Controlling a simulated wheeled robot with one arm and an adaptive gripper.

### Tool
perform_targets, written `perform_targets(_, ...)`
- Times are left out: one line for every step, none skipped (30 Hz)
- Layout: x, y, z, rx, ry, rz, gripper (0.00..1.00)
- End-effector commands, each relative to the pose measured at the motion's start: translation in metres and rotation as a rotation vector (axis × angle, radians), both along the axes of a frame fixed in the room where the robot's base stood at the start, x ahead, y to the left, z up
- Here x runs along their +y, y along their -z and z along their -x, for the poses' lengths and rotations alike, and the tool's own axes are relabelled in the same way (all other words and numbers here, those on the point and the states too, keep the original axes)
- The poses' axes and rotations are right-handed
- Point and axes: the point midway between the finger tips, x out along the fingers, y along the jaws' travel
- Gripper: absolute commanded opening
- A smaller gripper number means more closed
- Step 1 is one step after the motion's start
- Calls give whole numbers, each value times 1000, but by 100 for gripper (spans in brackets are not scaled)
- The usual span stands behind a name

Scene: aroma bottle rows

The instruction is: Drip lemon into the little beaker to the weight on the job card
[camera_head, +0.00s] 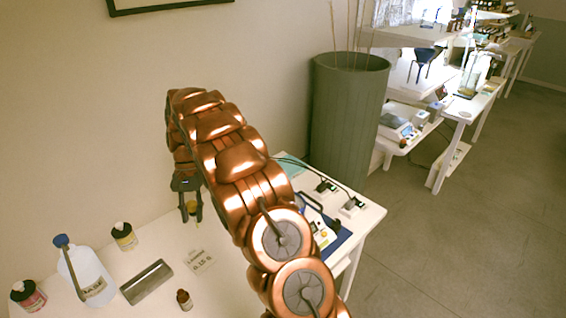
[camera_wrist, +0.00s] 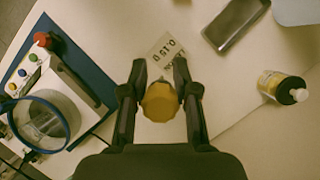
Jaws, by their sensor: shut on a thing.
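My gripper (camera_wrist: 157,72) is shut on a yellow, faceted knob-like thing (camera_wrist: 160,103), seen from above in the wrist view. In the head view my gripper (camera_head: 192,218) holds it over the white table, left of my arm; what hangs below it is unclear. The job card (camera_head: 199,260) lies flat on the table and reads lemon, 0.15 g; it also shows upside down beyond the fingers in the wrist view (camera_wrist: 164,52). A yellow-labelled bottle with a black cap (camera_head: 124,237) stands left of my gripper. I cannot make out the little beaker.
Left stand a white jug (camera_head: 88,277) and a red-labelled bottle (camera_head: 28,297). A dark metallic block (camera_head: 147,282) and small brown bottle (camera_head: 185,300) are in front. A device with coloured knobs (camera_wrist: 35,75) and blue-rimmed ring (camera_wrist: 65,119) occupies the blue mat (camera_wrist: 92,63).

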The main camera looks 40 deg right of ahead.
Motion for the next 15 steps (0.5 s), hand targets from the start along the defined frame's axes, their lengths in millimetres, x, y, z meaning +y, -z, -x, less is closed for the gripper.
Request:
perform_targets(-20, -3, 0, 0, 138, -5, 21)
perform_targets(-30, -5, 0, 1, 224, -5, 21)
perform_targets(-44, -7, 1, 0, 334, -4, 21)
perform_targets(-55, -9, 1, 1, 420, -4, 21)
perform_targets(-65, -11, 2, 3, 503, -6, 21)
perform_targets(-78, -15, 3, 2, 615, -6, 21)
perform_targets(-89, -17, 4, -2, 698, -6, 21)
perform_targets(-99, -20, 5, -3, 782, -6, 21)
perform_targets(-112, -22, 8, 2, 890, -6, 21)
perform_targets(-122, -23, 10, 2, 974, -6, 21)
perform_targets(-132, -25, 12, 3, 1055, -7, 21)
perform_targets(-145, -29, 15, 1, 1163, -6, 21)
perform_targets(-155, -31, 17, -2, 1241, -6, 21)
perform_targets(-164, -33, 20, 1, 1319, -6, 21)
perform_targets(-176, -35, 24, 1, 1423, -6, 21)
